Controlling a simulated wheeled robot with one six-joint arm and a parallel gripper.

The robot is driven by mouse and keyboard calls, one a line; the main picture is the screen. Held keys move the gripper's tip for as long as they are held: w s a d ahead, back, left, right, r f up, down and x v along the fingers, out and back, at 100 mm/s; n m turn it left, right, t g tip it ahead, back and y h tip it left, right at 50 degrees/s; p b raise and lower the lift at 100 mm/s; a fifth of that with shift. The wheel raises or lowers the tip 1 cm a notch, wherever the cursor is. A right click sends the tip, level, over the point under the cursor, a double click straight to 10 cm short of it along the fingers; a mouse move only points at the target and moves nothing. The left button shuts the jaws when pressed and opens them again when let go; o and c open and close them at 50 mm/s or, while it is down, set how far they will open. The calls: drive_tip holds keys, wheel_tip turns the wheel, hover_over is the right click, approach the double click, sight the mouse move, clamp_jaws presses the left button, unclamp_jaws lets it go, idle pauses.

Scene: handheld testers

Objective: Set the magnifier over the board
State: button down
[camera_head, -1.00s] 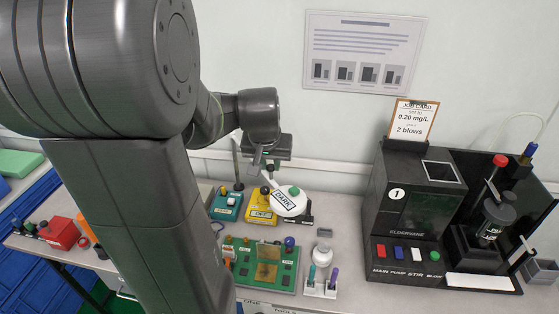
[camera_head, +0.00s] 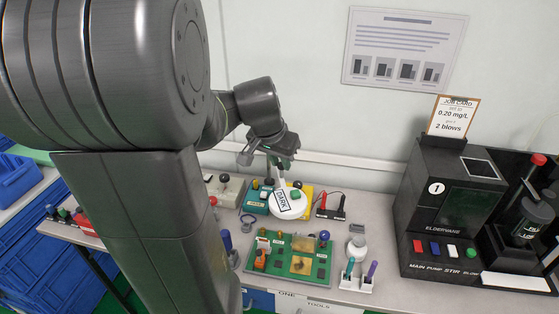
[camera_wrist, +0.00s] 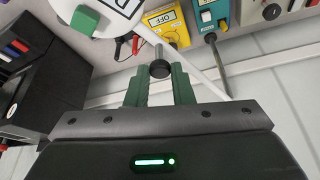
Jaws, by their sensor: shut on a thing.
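The magnifier is a round white head (camera_head: 296,209) with a DARK label and a green button, on a thin white arm (camera_wrist: 201,72). It hangs behind the green circuit board (camera_head: 279,269), in front of the yellow meter, and is not above the board's middle. My gripper (camera_head: 284,162) is above and behind the head. In the wrist view its green fingers (camera_wrist: 160,88) are shut on a black knob (camera_wrist: 160,68) beside the white arm. The wrist view cuts off part of the head at the top left (camera_wrist: 95,18). The board is not seen there.
Behind the head are a yellow meter (camera_wrist: 168,27), a teal meter (camera_wrist: 211,14) and red and black probes (camera_head: 331,207). A white bottle (camera_head: 356,248) and pen holder (camera_head: 356,284) stand right of the board. A black tester (camera_head: 438,210) stands further right.

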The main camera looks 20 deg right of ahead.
drive_tip(key=c, duration=1.3)
unclamp_jaws()
drive_tip(key=shift+o, duration=0.2)
drive_tip(key=shift+r, duration=0.1)
drive_tip(key=v, duration=1.3)
drive_tip(key=shift+s+r, duration=0.15)
drive_tip(key=shift+r, duration=0.15)
drive_tip(key=shift+f, duration=0.1)
drive_tip(key=x, duration=1.3)
drive_tip(key=shift+d+f, duration=0.1)
drive_tip(key=shift+f, duration=0.2)
